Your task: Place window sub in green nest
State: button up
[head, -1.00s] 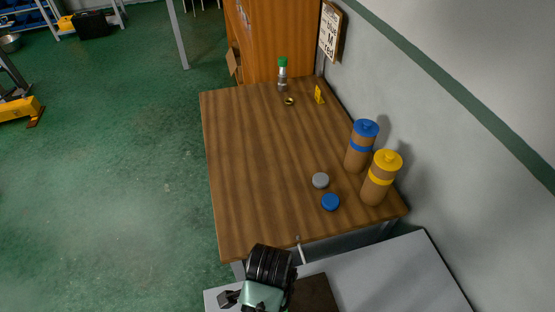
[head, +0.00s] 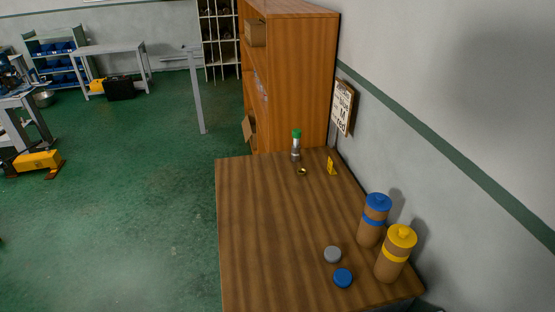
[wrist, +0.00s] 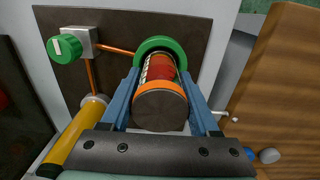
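In the wrist view, the window sub (wrist: 163,72) is a red cylinder with a pale slotted side, an orange rim and a dark near end. My gripper (wrist: 161,82) has one blue finger on each side of it, close against it with no clear gap. The green nest (wrist: 160,43) is a thick green ring at the far end of the sub, fixed on a dark plate. The sub lines up with the ring; how deep it sits in it is hidden. My gripper is outside the head view.
In the wrist view, a green knob (wrist: 64,48) on a grey block, orange pipes and a yellow cylinder (wrist: 82,132) lie left of my gripper. In the head view, a wooden table (head: 270,230) holds blue-capped (head: 374,222) and yellow-capped (head: 395,255) cylinders beside the wall.

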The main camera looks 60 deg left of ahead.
jog(key=o, duration=0.3)
jog(key=shift+r, duration=0.1)
notch_tip(320, 180, up, 12)
jog(key=shift+r, duration=0.1)
dwell(0.4)
